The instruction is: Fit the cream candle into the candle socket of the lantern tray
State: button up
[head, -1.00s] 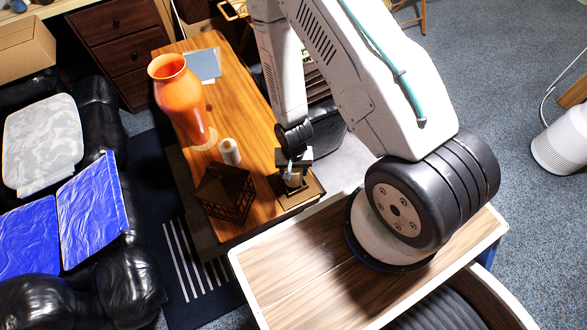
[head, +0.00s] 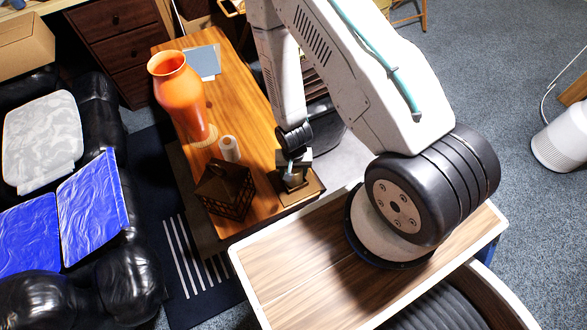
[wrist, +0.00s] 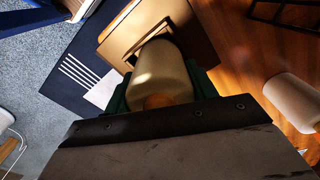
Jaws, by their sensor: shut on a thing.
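My gripper (wrist: 162,95) is shut on the cream candle (wrist: 160,72), which shows between its dark green fingers in the wrist view. The candle's far end overlaps a dark opening in the tan lantern tray (wrist: 118,37); I cannot tell how far, if at all, it is inside the socket. In the head view my gripper (head: 292,172) is right over the tray (head: 307,190) at the table's near right corner. My gripper and wrist hide the candle and most of the socket there.
A white cylinder (head: 229,149) stands left of my gripper and shows in the wrist view (wrist: 293,100). A dark lattice lantern (head: 225,188) stands close to the tray. A tall orange vase (head: 178,95) and a grey-blue flat item (head: 203,62) are farther back on the wooden table (head: 240,85).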

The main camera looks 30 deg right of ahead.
jog(key=shift+f, duration=0.4)
jog(key=o, duration=1.2)
jog(key=shift+r, duration=0.15)
notch_tip(320, 180, up, 8)
jog(key=shift+f, duration=0.2)
